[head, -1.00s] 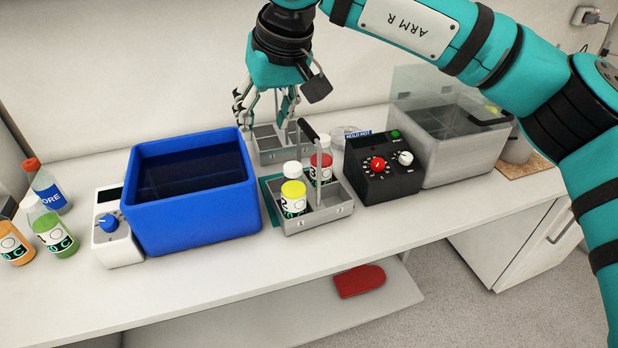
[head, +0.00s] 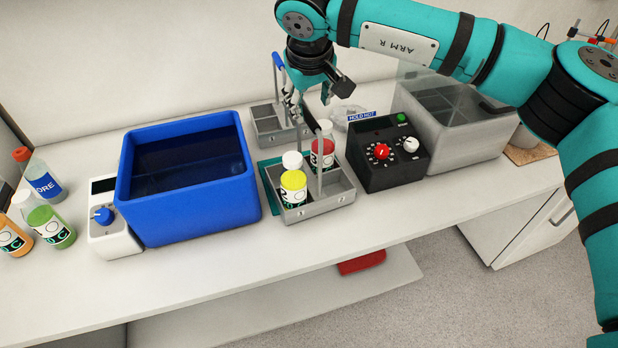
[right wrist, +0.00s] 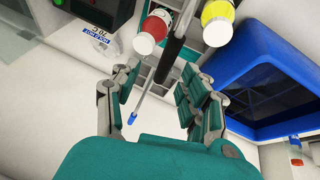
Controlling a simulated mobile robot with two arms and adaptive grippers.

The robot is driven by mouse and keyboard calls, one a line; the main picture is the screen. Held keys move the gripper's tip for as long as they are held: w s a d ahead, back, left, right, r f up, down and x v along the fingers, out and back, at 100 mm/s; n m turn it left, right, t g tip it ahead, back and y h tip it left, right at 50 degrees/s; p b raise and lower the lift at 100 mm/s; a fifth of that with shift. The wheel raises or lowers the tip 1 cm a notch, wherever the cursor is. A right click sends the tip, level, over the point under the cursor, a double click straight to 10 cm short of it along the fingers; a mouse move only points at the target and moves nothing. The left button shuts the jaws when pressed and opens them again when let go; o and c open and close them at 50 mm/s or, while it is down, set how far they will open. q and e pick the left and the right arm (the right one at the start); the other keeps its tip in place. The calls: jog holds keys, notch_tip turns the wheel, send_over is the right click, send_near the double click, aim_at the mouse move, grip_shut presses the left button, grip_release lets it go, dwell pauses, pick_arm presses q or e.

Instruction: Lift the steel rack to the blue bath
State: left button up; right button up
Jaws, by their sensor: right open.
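A steel rack (head: 318,208) stands on the bench right of the blue bath (head: 190,212). It holds a yellow-labelled bottle (head: 293,187) and a red-labelled bottle (head: 322,152), and has an upright handle with a black grip (right wrist: 174,52). My right gripper (head: 308,106) is open above and behind this rack. In the right wrist view the black grip lies beyond and between the open fingers (right wrist: 158,76); contact is not clear. A second, empty-looking steel rack (head: 268,140) with a blue handle grip (head: 278,61) stands behind, partly hidden by the gripper. My left gripper is out of view.
A black control box (head: 388,165) stands close right of the front rack, with a grey bath (head: 470,150) behind it. A white dial unit (head: 110,232) and several bottles (head: 47,186) are left of the blue bath. The front bench strip is clear.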

aim_at(309, 115)
jog(key=shift+f, duration=0.15)
jog(key=p+x, duration=0.1)
jog(key=x, duration=0.2)
jog(key=p+x, duration=0.1)
jog(key=shift+s+a+f+p, duration=0.2)
jog(key=shift+f+p, duration=0.1)
jog(key=shift+f, duration=0.1)
jog(key=shift+w+f, duration=0.1)
jog(key=shift+f, duration=0.15)
grip_shut()
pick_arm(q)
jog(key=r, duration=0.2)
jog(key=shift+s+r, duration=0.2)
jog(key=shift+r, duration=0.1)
pick_arm(e)
jog(key=shift+w+r, duration=0.1)
jog(key=shift+r, duration=0.05)
